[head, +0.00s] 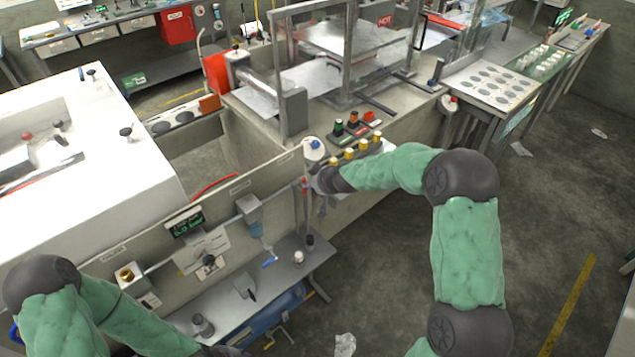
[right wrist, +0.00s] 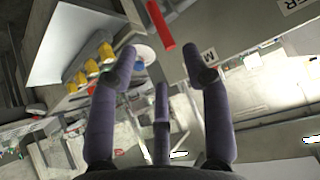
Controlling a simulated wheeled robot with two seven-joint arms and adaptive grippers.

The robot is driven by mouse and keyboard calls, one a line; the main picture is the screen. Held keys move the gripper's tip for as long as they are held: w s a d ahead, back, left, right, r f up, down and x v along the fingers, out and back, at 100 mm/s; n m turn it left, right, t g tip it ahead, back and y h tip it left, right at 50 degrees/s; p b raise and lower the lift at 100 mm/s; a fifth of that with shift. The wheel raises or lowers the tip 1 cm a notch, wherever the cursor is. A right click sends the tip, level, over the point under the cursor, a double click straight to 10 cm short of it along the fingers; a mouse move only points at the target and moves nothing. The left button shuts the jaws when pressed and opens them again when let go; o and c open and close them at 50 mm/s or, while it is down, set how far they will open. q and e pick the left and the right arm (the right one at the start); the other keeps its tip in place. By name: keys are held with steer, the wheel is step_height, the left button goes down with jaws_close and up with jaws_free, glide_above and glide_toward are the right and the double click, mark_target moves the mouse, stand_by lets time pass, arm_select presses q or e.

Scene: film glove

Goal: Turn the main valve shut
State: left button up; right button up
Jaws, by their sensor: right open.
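A red lever handle (head: 306,184), which looks like the main valve's, stands upright on a thin vertical pipe at the right end of the grey panel. In the right wrist view the red handle (right wrist: 161,26) lies ahead, between and beyond the fingertips. My right gripper (right wrist: 161,62) is open and empty, with a gap to the handle. In the head view my right gripper (head: 319,198) is beside the pipe, partly hidden by its wrist. The valve body is hard to make out. My left arm comes in at the lower left; its gripper is out of view.
A blue lever (head: 269,263) hangs below a grey box on the panel. Yellow knobs (head: 363,146) and a blue knob (head: 314,144) sit close beyond my right gripper. A steel shelf (head: 240,292) lies below the panel. The floor at right is mostly clear.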

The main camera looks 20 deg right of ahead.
steer(key=shift+v, duration=1.1)
steer(key=shift+f, duration=0.1)
